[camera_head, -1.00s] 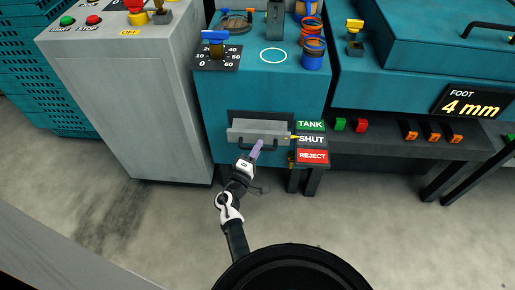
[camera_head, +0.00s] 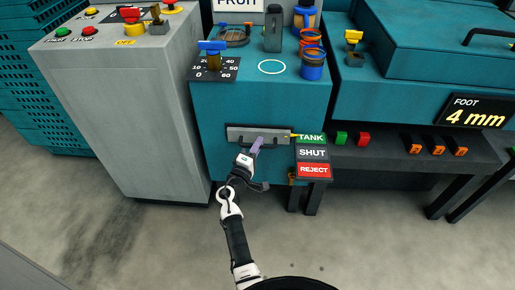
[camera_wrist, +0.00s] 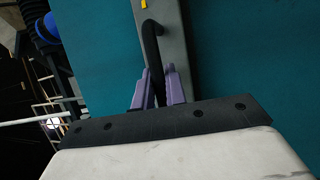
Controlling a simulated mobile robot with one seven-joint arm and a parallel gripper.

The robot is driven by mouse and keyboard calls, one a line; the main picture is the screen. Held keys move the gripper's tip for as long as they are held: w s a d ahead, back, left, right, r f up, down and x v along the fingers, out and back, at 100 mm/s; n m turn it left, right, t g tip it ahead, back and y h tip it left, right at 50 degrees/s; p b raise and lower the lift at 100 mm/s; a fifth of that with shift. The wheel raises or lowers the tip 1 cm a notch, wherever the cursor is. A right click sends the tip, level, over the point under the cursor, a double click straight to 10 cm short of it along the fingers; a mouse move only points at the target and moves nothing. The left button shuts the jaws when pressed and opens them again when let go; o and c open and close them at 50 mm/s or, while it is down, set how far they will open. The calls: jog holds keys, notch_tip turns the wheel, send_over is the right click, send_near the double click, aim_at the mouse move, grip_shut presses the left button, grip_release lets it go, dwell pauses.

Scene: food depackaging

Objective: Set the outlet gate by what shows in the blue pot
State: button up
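The outlet gate (camera_head: 240,134) is a grey plate with a dark handle (camera_wrist: 153,50) low on the teal machine's front. Its yellow pointer (camera_head: 293,135) is level with the green TANK label (camera_head: 311,138), above SHUT (camera_head: 312,153) and the red REJECT label (camera_head: 313,170). My gripper (camera_head: 257,143) is at the handle; in the wrist view its purple fingers (camera_wrist: 158,90) close around the bar from both sides. The blue pot (camera_head: 313,71) stands on the machine's top at right, by orange-rimmed pieces. What shows inside it is too small to tell.
A dial with a blue handle (camera_head: 212,50) and a white ring mark (camera_head: 272,67) are on the machine's top. A grey cabinet (camera_head: 120,110) stands left. A dark bench (camera_head: 385,152) with green, red and orange pieces is at right.

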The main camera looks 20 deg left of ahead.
jog(key=o, duration=0.4)
jog(key=shift+w, duration=0.2)
jog(key=shift+s, duration=0.1)
jog(key=b+v, duration=0.2)
jog(key=v, duration=1.1)
jog(key=shift+s+f, duration=0.1)
jog(key=shift+s, duration=0.25)
